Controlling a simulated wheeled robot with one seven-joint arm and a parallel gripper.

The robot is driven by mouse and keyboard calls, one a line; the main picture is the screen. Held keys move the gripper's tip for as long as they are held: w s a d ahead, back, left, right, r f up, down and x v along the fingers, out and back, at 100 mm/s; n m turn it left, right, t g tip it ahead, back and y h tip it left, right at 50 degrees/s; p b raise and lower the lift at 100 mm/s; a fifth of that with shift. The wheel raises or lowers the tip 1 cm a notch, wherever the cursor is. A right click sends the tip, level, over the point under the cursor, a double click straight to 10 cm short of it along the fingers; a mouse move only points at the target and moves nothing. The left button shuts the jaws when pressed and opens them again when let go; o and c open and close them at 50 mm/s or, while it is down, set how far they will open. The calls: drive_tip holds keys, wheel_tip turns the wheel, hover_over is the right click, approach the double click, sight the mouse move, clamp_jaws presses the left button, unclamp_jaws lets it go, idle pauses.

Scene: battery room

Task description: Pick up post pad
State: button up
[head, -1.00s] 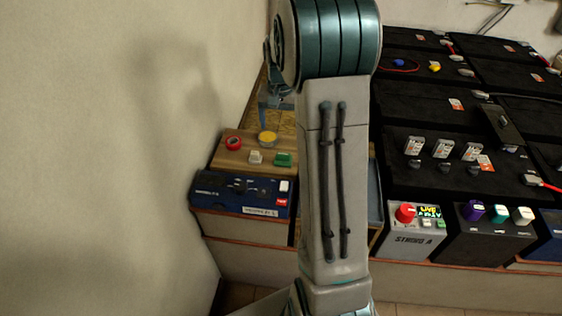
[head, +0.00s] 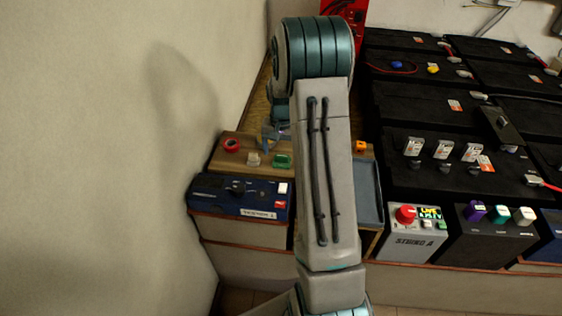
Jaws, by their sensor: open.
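A wooden board (head: 223,161) at the left carries small items. On it are a red ring (head: 232,145), a small whitish block (head: 253,159) and a green block (head: 282,161). I cannot tell for sure which item is the post pad. My gripper (head: 270,142) is open, low over the back of the board, behind the whitish and green blocks. It covers the spot where a yellow disc lay in the earlier view, so the disc is hidden. Whether the fingers touch anything cannot be seen. My arm hides the board's right part.
A dark blue box (head: 225,200) stands in front of the board. A blue-grey tray (head: 368,195) and an orange item (head: 360,146) show right of my arm. Black batteries (head: 420,105) fill the right, with a grey String A box (head: 410,245) in front. A wall bounds the left.

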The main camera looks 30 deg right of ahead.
sight(282, 155)
wheel_tip(282, 155, down, 4)
drive_tip(key=shift+w+r, duration=0.15)
drive_tip(key=c, duration=1.1)
drive_tip(key=shift+o, duration=0.2)
drive_tip(key=shift+r, duration=0.15)
drive_tip(key=r, duration=0.4)
drive_tip(key=shift+d+r, duration=0.15)
drive_tip(key=shift+d, duration=0.1)
drive_tip(key=s+d+r, duration=0.1)
drive_tip(key=d+r, duration=0.5)
drive_tip(key=d, duration=0.5)
drive_tip(key=shift+s+r+p, duration=0.2)
drive_tip(key=shift+s+p, duration=0.15)
drive_tip(key=shift+s, duration=0.05)
drive_tip(key=shift+d, duration=0.1)
drive_tip(key=o, duration=0.4)
drive_tip(key=c, duration=0.3)
